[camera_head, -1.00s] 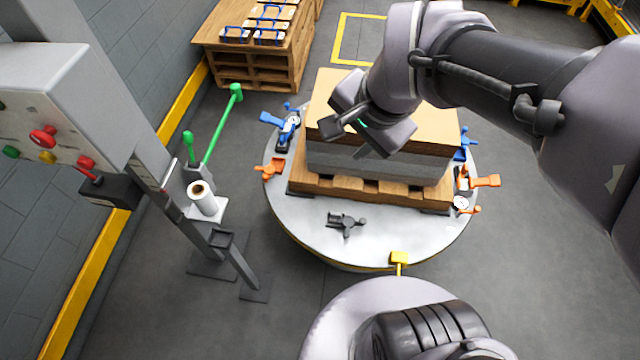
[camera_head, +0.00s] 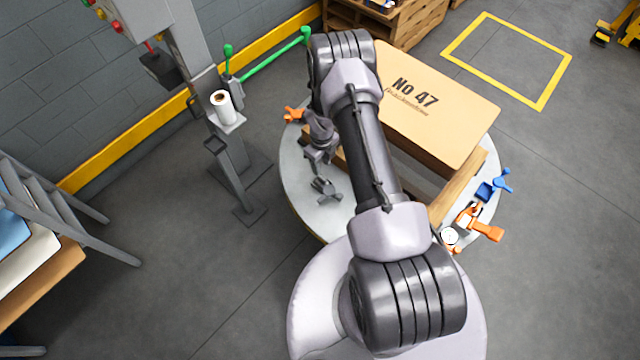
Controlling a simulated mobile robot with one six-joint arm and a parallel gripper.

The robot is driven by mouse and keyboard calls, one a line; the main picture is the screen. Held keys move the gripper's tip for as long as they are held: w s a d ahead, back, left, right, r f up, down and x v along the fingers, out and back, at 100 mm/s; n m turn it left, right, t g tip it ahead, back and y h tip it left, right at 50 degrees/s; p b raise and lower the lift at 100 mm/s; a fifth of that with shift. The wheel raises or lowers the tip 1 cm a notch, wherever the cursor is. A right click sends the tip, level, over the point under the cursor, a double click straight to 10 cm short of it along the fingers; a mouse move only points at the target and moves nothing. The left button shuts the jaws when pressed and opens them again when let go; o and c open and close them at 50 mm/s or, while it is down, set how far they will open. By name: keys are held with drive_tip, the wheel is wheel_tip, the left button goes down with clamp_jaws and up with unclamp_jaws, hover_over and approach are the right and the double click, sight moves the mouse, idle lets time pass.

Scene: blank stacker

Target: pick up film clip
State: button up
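A small dark grey clip-like piece (camera_head: 326,190), which looks like the film clip, lies on the bare left part of the round grey turntable (camera_head: 300,190). My gripper (camera_head: 320,158) hangs from the bent arm just above and behind the piece in the picture. A small gap seems to show between them. The gripper is small and dark here, and I cannot see whether its fingers are apart.
A carton marked No 47 (camera_head: 440,100) stands on a wooden pallet (camera_head: 470,170) on the turntable. Orange clamps (camera_head: 484,228) and a blue clamp (camera_head: 492,187) sit at its rim. A post with a white film roll (camera_head: 222,106) stands left.

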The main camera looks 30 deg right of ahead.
sight(322, 177)
wheel_tip(322, 177, down, 10)
drive_tip(key=b, duration=0.4)
drive_tip(key=shift+s+d+r, duration=0.1)
drive_tip(key=shift+r, duration=0.3)
clamp_jaws()
